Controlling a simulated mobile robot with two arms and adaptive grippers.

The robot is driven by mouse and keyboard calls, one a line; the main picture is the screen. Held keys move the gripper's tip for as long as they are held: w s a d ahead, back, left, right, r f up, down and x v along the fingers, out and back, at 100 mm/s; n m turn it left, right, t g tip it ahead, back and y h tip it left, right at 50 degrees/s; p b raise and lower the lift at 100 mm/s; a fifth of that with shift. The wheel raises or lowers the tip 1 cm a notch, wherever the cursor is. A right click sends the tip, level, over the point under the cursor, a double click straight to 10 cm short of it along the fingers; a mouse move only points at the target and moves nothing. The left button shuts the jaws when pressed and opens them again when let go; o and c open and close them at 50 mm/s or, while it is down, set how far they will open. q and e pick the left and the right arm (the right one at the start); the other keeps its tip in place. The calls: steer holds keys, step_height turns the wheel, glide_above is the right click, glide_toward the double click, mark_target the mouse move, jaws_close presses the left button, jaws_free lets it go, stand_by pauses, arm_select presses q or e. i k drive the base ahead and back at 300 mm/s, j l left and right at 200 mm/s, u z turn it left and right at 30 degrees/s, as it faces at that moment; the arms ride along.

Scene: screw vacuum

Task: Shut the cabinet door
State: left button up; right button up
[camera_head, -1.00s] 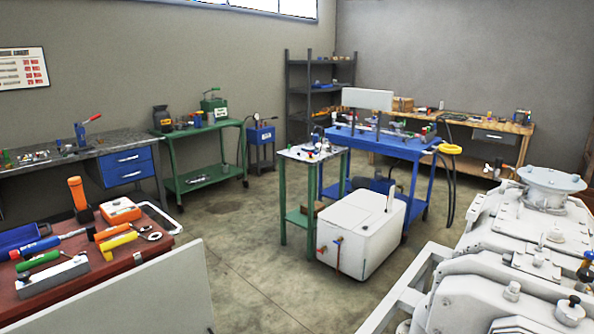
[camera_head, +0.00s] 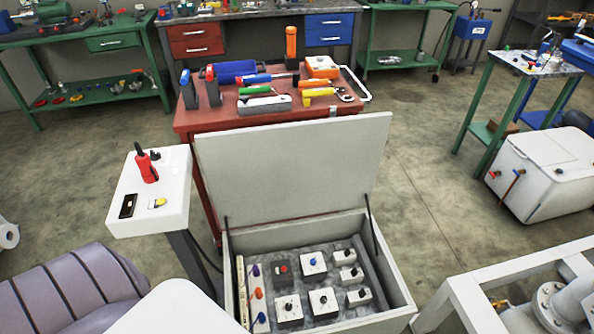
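The cabinet is an open-topped grey box (camera_head: 399,295) at the bottom centre of the head view. Its door (camera_head: 290,165) is a flat, light grey panel hinged at the back edge. It stands raised and leans back, wide open. A thin dark stay shows at each side between door and box. Inside, a dark panel carries several switch blocks, with blue, red, orange and black knobs (camera_head: 312,261). The box's front edge is partly cut off by the picture's lower border. Neither of my grippers is in view.
A white control box (camera_head: 176,204) with a red-and-black handle stands left of the cabinet. A red tool table (camera_head: 190,122) is close behind the door. White pipe framing (camera_head: 462,290) is at lower right. Open floor (camera_head: 425,180) lies to the right.

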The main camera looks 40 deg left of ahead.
mark_target(254, 176)
steer(key=k+j+z, duration=0.4)
steer(key=k+j, duration=0.75)
steer(key=j+z, duration=0.15)
steer(key=j, duration=0.3)
steer(key=k+j+z, duration=0.1)
steer(key=j, duration=0.3)
steer(key=k+j+z, duration=0.15)
steer(key=j, duration=0.3)
steer(key=k+j+z, duration=0.15)
steer(key=j, duration=0.25)
steer(key=k+j+z, duration=0.15)
steer(key=j, duration=0.25)
steer(key=i+j+z, duration=0.1)
steer(key=j+z, duration=0.15)
steer(key=j, duration=0.8)
steer(key=j+z, duration=0.25)
steer(key=j, duration=0.8)
steer(key=j+z, duration=0.25)
steer(key=j, duration=0.8)
steer(key=k, duration=0.05)
